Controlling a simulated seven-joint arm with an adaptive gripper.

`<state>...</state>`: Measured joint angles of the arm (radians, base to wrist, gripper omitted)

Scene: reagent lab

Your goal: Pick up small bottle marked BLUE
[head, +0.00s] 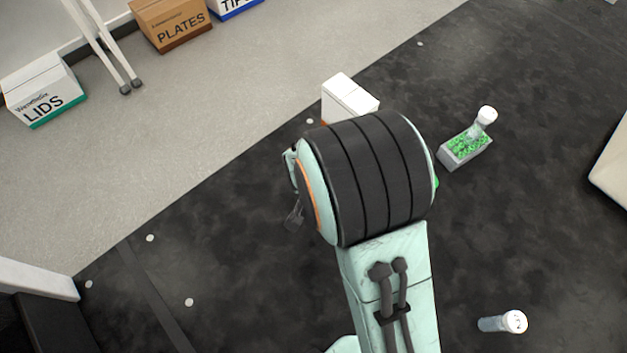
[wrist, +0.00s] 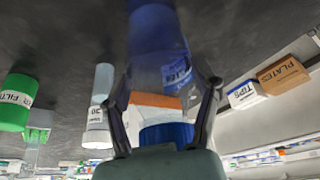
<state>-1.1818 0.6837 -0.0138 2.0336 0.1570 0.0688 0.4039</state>
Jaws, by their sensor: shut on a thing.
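In the wrist view, which looks upside down, my gripper (wrist: 165,95) has a finger on each side of a bottle with a blue cap (wrist: 167,133) and is shut on it. The cap is nearest my palm. A blue, partly see-through body (wrist: 158,40) with a white label stretches away beyond the fingers. The label's lettering is too blurred to read for sure. In the head view my arm hides the bottle and most of the gripper; only a dark finger part (head: 294,216) shows at its left.
A white box (head: 350,97) stands just behind my arm. A grey rack with green contents (head: 465,148) holds a white-capped bottle (head: 486,116) at the right. Another white-capped bottle (head: 513,321) is at the lower right. A green container (wrist: 16,101) shows in the wrist view. The dark surface is clear at left.

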